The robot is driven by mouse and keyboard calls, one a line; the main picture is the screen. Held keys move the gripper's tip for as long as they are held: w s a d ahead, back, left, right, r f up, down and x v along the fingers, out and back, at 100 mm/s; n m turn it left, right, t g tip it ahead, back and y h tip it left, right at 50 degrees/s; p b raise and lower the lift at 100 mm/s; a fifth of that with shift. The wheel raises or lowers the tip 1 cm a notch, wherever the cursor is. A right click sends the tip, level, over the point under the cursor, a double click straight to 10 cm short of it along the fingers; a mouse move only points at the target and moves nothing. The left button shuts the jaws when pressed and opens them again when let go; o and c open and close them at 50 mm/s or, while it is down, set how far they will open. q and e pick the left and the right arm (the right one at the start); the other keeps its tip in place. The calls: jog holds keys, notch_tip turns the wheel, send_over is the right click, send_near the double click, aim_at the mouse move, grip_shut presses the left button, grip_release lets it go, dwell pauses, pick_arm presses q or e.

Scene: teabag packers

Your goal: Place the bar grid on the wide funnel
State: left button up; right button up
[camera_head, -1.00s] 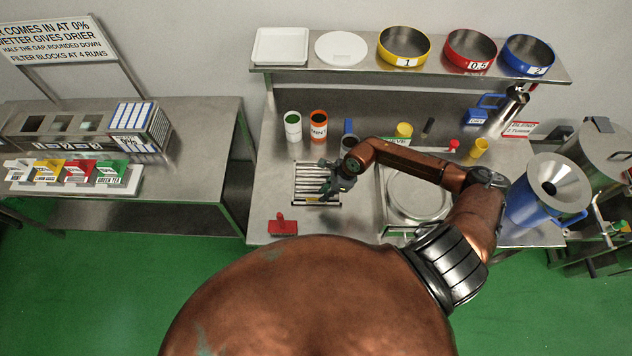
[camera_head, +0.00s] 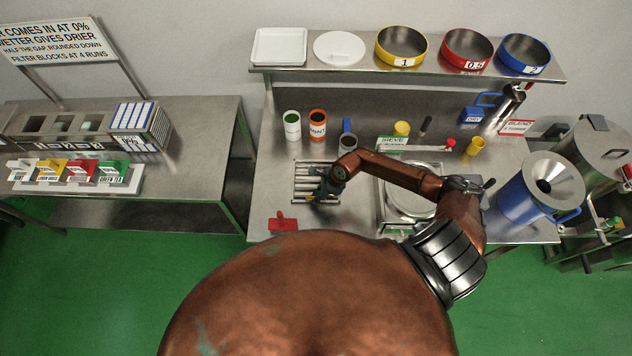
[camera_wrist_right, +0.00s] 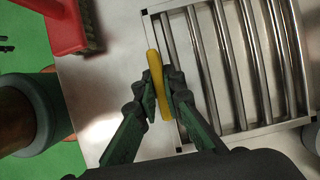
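The bar grid (camera_head: 304,180), a metal frame with parallel bars, lies flat on the left part of the bench. Its yellow grip (camera_wrist_right: 154,68) shows along one side in the right wrist view. My right gripper (camera_head: 322,192) is at the grid's near right part in the head view. In the wrist view its fingers (camera_wrist_right: 160,88) sit on both sides of the yellow grip, with no clear gap left. The wide metal funnel (camera_head: 569,188) sits on the blue bucket (camera_head: 517,203) at the right end of the bench. My left gripper is not in view.
A red brush (camera_head: 283,222) lies in front of the grid; it also shows in the wrist view (camera_wrist_right: 62,28). The round sieve pan (camera_head: 425,192) lies under my forearm, between grid and funnel. Cans (camera_head: 292,126) stand behind the grid.

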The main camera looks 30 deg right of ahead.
grip_shut()
jog(key=shift+w+r, duration=0.1)
jog(key=shift+r, duration=0.5)
notch_tip(320, 180, up, 17)
jog(key=b, duration=0.4)
jog(key=shift+f, duration=0.1)
